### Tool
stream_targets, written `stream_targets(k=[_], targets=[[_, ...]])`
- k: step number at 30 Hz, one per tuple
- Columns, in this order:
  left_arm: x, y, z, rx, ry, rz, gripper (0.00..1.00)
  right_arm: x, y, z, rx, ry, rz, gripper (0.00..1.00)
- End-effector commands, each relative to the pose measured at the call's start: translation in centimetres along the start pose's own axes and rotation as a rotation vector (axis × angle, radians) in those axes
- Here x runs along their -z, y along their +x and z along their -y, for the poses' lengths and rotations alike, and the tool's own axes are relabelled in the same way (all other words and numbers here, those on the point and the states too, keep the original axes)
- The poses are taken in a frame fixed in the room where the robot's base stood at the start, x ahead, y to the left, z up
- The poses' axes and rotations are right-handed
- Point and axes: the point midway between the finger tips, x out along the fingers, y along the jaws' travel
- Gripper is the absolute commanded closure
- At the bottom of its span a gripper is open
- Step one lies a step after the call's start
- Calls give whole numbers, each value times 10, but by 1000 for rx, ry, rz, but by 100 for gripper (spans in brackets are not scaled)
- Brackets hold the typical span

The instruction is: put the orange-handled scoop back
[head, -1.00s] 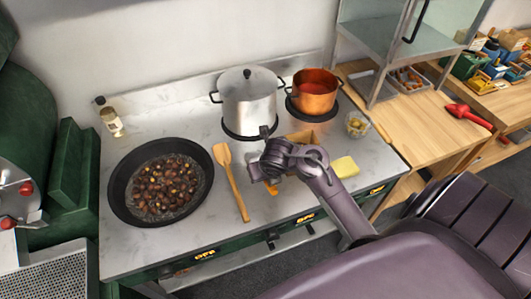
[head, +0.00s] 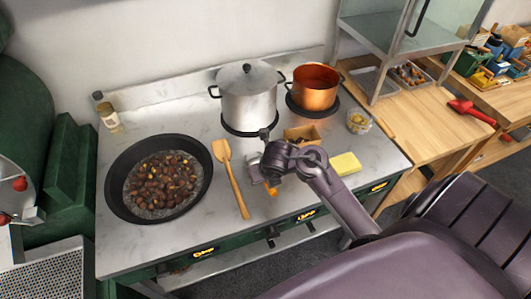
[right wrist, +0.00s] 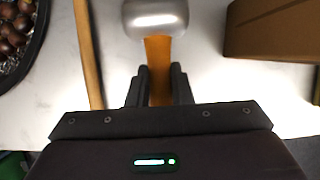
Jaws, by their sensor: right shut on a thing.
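The orange-handled scoop shows in the right wrist view with its silver head (right wrist: 160,18) pointing away and its orange handle (right wrist: 158,62) between my fingers. My right gripper (right wrist: 159,78) is shut on that handle. In the head view my right gripper (head: 266,181) is low over the front of the counter, to the right of the wooden spatula. A bit of the orange handle (head: 271,191) shows below it, and the arm hides much of the scoop. I cannot tell whether the scoop touches the counter. My left gripper is out of view.
A wooden spatula (head: 236,185) and a pan of chestnuts (head: 112,193) lie to the left. A brown box (head: 303,132) stands behind the gripper, a yellow sponge (head: 345,164) to its right. A steel pot (head: 250,98) and copper pot (head: 313,88) stand at the back.

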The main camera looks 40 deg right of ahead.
Motion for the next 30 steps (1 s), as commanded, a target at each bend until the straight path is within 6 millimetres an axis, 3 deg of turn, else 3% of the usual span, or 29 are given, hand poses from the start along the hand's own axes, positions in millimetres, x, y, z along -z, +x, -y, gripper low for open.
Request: stream_targets(k=[5,6,12,22,30], targets=[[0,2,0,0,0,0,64,2,4,0,0,-1,0,100],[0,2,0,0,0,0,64,2,4,0,0,0,1,79],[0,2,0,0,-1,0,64,2,3,0,0,0,0,55],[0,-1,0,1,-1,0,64,1,-3,0,-2,2,0,55],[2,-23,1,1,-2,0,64,-1,-49,-1,-3,3,2,55]])
